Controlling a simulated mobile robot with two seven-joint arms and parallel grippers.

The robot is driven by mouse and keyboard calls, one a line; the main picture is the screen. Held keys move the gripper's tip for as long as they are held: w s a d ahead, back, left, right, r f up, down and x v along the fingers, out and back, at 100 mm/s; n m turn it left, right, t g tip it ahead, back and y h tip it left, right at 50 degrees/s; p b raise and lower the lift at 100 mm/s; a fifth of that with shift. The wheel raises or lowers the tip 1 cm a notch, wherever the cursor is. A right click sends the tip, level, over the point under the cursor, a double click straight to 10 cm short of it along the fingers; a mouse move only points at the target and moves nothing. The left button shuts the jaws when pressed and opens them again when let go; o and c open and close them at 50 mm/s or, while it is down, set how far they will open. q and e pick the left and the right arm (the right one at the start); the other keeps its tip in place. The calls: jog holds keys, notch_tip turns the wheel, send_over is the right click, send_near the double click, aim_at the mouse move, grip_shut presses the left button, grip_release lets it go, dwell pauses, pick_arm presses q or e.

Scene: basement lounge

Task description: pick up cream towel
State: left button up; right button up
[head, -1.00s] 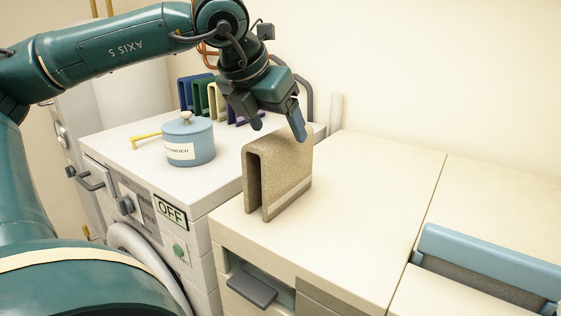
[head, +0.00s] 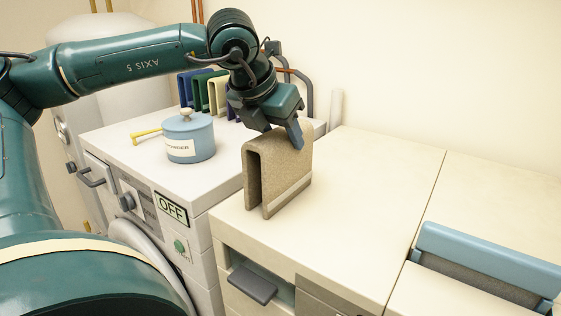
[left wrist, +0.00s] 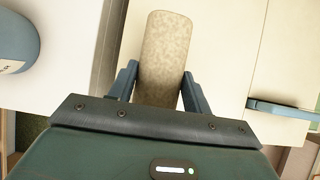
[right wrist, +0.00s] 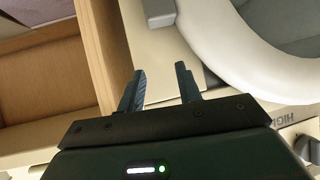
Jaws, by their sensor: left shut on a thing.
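The cream towel (head: 277,172) is a speckled beige towel with a pale stripe near its lower edge. It stands folded like an upside-down U on the cream counter (head: 350,220). My left gripper (head: 284,136) comes down on it from above, shut on its upper part. In the left wrist view the towel (left wrist: 165,50) lies between the fingers of the left gripper (left wrist: 160,72), one on each side. The towel still appears to rest on the counter. My right gripper (right wrist: 160,69) shows only in the right wrist view, with its fingers apart and nothing between them.
A blue lidded pot (head: 190,138) with a label stands on the white machine (head: 130,150) to the left. Behind it are several folded towels, including a pale yellowish one (head: 217,93). A blue handle bar (head: 490,258) lies at the right. The counter right of the towel is clear.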

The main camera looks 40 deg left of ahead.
pick_arm(q)
jog(key=c, duration=0.5)
jog(key=shift+r, duration=0.15)
